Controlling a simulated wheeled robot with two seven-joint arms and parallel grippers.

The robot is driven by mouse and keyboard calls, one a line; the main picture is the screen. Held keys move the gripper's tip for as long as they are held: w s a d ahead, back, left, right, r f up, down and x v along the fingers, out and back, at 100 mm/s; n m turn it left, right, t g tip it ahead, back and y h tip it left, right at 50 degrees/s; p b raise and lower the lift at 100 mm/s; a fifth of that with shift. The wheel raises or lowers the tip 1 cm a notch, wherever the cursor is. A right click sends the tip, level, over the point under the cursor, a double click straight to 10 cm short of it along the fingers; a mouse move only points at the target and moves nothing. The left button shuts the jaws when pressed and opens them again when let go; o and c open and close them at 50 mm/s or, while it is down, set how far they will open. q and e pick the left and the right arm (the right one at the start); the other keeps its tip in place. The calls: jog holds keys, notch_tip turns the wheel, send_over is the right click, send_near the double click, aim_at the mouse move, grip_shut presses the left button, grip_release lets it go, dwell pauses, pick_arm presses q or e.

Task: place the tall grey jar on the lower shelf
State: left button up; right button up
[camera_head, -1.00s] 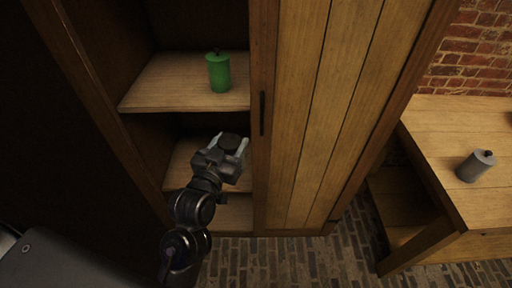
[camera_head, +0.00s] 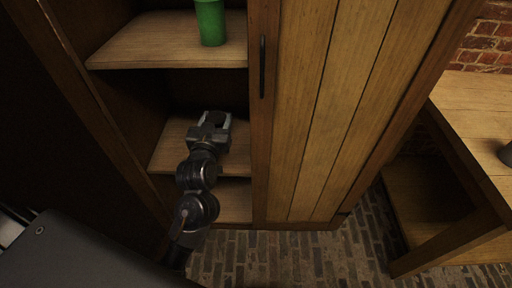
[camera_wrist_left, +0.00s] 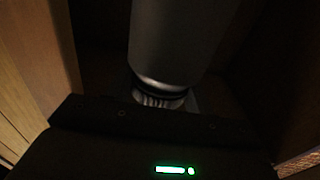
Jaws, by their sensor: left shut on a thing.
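My left gripper (camera_head: 215,117) reaches into the open left side of the cabinet, over the lower shelf (camera_head: 173,145). It is shut on a tall grey jar (camera_wrist_left: 178,42), which fills the upper middle of the left wrist view. The jar's smooth grey side and a dark ribbed end show there. In the head view the jar is mostly hidden by the gripper and the dark interior. I cannot tell whether the jar touches the shelf. My right gripper is not in view.
A green jar (camera_head: 210,22) stands on the upper shelf (camera_head: 150,42). The closed wooden door (camera_head: 325,110) with a dark handle (camera_head: 262,66) borders the opening on the right. Another grey jar (camera_head: 507,154) is cut off on the side table (camera_head: 480,115). The lower shelf's left part looks clear.

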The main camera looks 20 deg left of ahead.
pick_arm(q)
jog(key=shift+n+y, duration=0.5)
jog(key=shift+y, duration=0.2)
jog(key=a+f+b, duration=0.1)
jog(key=f+b, duration=0.1)
jog(key=f, duration=0.1)
jog(key=w+a+f, duration=0.1)
jog(key=shift+w+a+f+b, duration=0.1)
jog(key=shift+a+f+b, duration=0.1)
jog(key=shift+a+b, duration=0.15)
jog(key=shift+a+f, duration=0.1)
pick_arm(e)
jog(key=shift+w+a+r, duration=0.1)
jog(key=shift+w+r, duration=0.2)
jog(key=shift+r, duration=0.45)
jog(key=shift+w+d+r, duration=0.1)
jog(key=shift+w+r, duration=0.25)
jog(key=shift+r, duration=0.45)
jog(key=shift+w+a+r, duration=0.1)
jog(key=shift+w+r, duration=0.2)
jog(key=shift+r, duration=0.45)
pick_arm(q)
jog(key=shift+w+a, duration=0.1)
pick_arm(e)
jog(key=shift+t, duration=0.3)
